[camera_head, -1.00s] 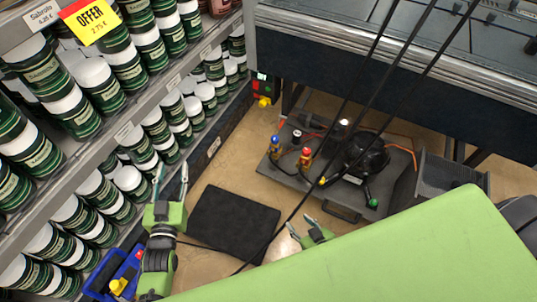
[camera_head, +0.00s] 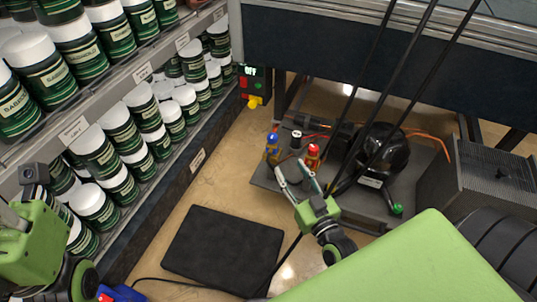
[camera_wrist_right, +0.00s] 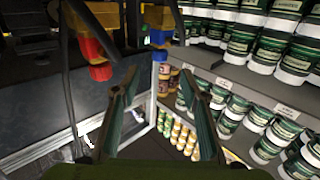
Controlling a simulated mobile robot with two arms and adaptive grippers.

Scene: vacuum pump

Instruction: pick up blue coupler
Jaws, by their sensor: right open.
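The blue coupler (camera_head: 272,146), blue with a brass part, stands at the left end of the pump's grey base. In the right wrist view the blue coupler (camera_wrist_right: 159,40) hangs at the top, beyond my fingertips. My right gripper (camera_head: 292,168) is open and empty, just in front of the couplers; in the wrist view its fingers (camera_wrist_right: 160,82) are spread with a gap below the blue coupler. They look apart from it. The red coupler (camera_head: 313,153) stands just right of it and also shows in the wrist view (camera_wrist_right: 98,60). My left gripper's fingers are hidden at the left edge.
The black pump (camera_head: 380,150) sits on the grey base, with an orange cable behind. A dark ribbed box (camera_head: 480,180) stands to the right. A black mat (camera_head: 222,250) lies on the floor. Shelves of green jars (camera_head: 120,130) line the left. Black cables hang across the view.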

